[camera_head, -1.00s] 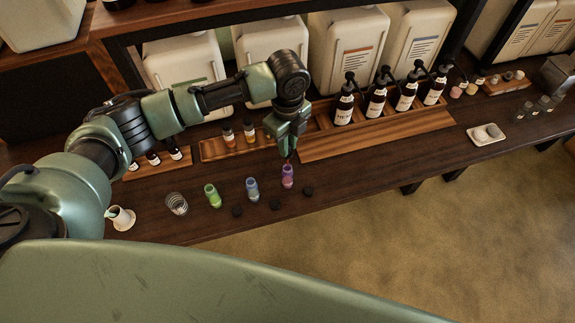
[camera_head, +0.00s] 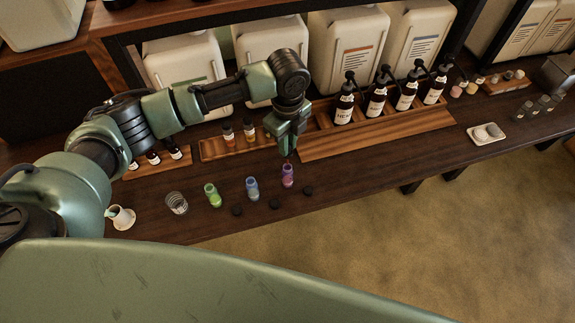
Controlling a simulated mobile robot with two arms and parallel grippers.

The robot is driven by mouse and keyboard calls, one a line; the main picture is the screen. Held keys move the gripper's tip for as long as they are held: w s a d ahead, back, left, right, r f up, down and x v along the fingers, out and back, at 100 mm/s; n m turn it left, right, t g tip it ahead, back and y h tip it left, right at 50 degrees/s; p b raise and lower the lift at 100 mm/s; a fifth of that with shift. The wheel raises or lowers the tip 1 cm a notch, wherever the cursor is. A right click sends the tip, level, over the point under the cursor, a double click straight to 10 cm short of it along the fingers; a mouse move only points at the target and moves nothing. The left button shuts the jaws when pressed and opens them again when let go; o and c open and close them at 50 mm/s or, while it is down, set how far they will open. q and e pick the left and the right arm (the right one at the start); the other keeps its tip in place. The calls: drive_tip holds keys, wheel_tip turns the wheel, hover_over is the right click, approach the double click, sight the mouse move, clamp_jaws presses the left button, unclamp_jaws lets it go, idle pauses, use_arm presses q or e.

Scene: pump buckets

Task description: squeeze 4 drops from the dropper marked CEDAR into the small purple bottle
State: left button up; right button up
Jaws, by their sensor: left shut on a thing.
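The small purple bottle (camera_head: 288,177) stands upright and uncapped on the dark counter, to the right of a blue and a green bottle. My left gripper (camera_head: 287,152) is above it, pointing down and shut on a dropper, of which only a thin tip shows just over the bottle's mouth. The dropper's label is hidden, so I cannot read its marking. Two amber dropper bottles (camera_head: 239,133) stand in the wooden rack behind the gripper; their labels are too small to read. My right gripper is not in view.
A blue bottle (camera_head: 252,188), a green bottle (camera_head: 213,195), a glass (camera_head: 176,203) and a white jug (camera_head: 121,217) stand along the counter's front. Dark caps (camera_head: 274,204) lie before the bottles. Pump bottles (camera_head: 376,103) stand on the wooden tray behind.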

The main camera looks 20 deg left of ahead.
use_arm(q)
drive_tip(key=shift+p, duration=0.45)
idle(0.4)
clamp_jaws()
unclamp_jaws()
drive_tip(key=shift+p, duration=0.45)
idle(0.5)
clamp_jaws()
unclamp_jaws()
